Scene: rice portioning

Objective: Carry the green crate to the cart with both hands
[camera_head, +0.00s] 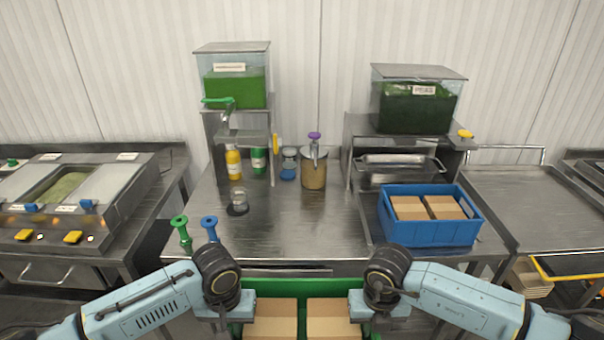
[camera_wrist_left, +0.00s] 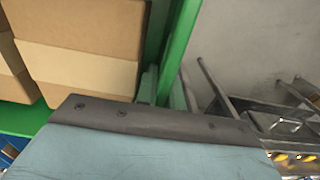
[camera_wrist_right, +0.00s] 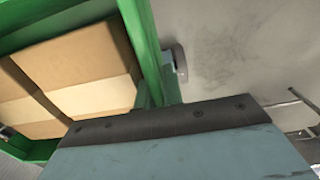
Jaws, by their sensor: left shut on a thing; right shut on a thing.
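The green crate (camera_head: 290,287) is at the bottom middle of the head view, in front of the steel table, with brown boxes (camera_head: 275,318) in it. Its near part is cut off by the frame. My left gripper (camera_head: 236,308) is shut on the crate's left wall, which also shows in the left wrist view (camera_wrist_left: 182,40). My right gripper (camera_head: 362,304) is shut on its right wall, seen in the right wrist view (camera_wrist_right: 143,40). The fingertips are mostly hidden. A steel cart with a rail (camera_head: 535,205) stands at the right, its top bare.
The steel table (camera_head: 290,230) ahead holds a blue crate (camera_head: 430,231) with brown boxes, dispensers, bottles and a jar (camera_head: 314,172). Green and blue-handled tools (camera_head: 181,230) stand at its front left. A warmer unit (camera_head: 70,200) is at the left.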

